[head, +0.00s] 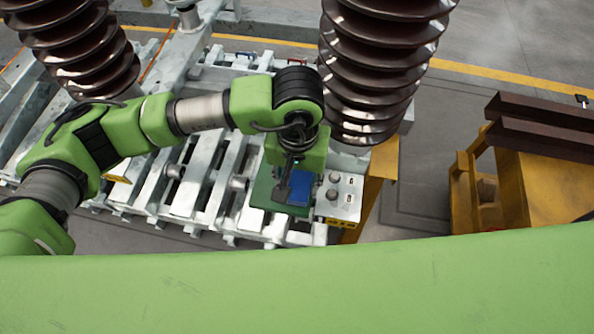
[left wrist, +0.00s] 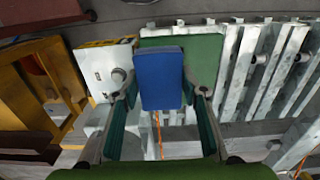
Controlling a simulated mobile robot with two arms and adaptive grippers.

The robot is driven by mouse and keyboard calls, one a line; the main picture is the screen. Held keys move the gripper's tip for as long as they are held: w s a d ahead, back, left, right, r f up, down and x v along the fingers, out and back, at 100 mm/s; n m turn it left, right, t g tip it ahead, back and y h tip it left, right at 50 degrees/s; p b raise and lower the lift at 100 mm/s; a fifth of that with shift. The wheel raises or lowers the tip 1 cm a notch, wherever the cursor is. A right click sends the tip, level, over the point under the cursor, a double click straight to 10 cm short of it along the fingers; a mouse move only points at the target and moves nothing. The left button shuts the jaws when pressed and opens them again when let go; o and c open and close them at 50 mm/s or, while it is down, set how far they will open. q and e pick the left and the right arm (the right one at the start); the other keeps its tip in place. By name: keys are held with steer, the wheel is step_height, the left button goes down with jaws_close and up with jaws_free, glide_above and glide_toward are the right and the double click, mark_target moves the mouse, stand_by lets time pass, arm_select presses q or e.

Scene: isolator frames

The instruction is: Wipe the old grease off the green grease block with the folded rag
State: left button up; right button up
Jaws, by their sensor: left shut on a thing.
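The green grease block (head: 262,194) is a flat green plate on the pale metal frame, below the dark ribbed insulator. In the left wrist view the green block (left wrist: 208,52) lies behind the rag. The folded rag (head: 301,192) is a blue rectangle. It also shows upright between the fingers in the left wrist view (left wrist: 160,80). My left gripper (head: 293,182) is shut on the rag and is over the green block. The rag overlaps part of the block in both views. I cannot tell whether they touch. My right gripper is not in view.
A pale plate with bolts (head: 347,197) sits just right of the block. Brown ribbed insulators (head: 380,70) rise behind and at the upper left. A yellow stand with dark beams (head: 535,180) is at the right. Open grey floor (head: 430,160) lies between.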

arm_select(q)
steer(key=shift+r+p, duration=0.3)
steer(key=shift+r, duration=1.35)
